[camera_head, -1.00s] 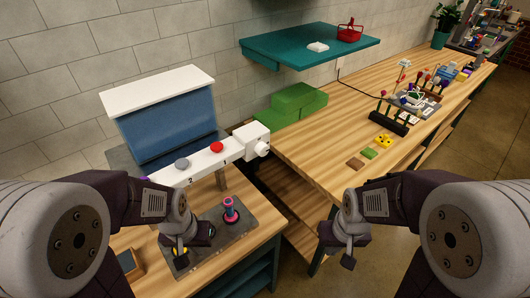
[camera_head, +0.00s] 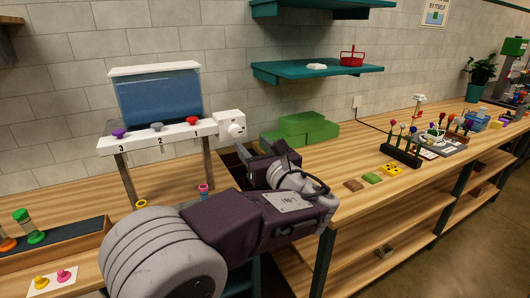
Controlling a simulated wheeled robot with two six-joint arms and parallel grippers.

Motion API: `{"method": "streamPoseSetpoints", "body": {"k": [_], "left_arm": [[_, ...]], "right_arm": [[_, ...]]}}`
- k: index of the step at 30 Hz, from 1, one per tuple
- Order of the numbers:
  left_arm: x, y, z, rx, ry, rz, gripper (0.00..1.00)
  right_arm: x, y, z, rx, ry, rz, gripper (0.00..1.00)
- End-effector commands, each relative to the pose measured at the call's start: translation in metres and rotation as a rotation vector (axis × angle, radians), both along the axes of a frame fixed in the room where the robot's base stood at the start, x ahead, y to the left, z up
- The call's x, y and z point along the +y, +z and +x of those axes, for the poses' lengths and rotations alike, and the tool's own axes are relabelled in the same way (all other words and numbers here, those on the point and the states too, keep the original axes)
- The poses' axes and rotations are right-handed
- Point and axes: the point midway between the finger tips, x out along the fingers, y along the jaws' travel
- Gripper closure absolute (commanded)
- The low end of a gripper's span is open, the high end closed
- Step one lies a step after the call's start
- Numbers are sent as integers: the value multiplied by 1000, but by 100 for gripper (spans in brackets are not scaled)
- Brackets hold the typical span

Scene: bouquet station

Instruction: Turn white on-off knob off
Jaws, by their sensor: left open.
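The white knob (camera_head: 236,130) is on the front of a white box (camera_head: 229,118) at the right end of the dispenser's white rail (camera_head: 150,138). It faces out, and its setting is too small to read. My left gripper (camera_head: 262,153) is just right of the knob and a little lower in the picture. Its dark jaws are open and empty, with no visible contact with the knob. My left arm crosses the lower middle of the view and hides part of the bench. My right gripper is out of view.
The rail carries purple, grey and red knobs (camera_head: 193,121) above the numbers 3, 2 and 1. A blue tank (camera_head: 160,97) stands behind it. Green blocks (camera_head: 302,128) lie right of my gripper. A teal shelf (camera_head: 318,70) hangs above. Flowers stand in a black rack (camera_head: 400,155) farther right.

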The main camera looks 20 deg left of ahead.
Motion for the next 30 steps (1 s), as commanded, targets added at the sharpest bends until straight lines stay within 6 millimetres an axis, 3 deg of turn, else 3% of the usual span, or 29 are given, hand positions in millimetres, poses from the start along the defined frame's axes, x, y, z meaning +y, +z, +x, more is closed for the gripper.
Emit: {"method": "streamPoseSetpoints", "body": {"k": [5, 15, 26, 30], "left_arm": [[13, 1, 10, 1, 4, -3, 46], [62, 1, 52, 2, 3, -6, 46], [70, 0, 59, 2, -1, -6, 46], [70, 0, 59, 2, -1, -6, 82]], "right_arm": [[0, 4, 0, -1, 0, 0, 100], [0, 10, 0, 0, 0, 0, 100], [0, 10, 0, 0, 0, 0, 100], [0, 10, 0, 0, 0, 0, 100]]}}
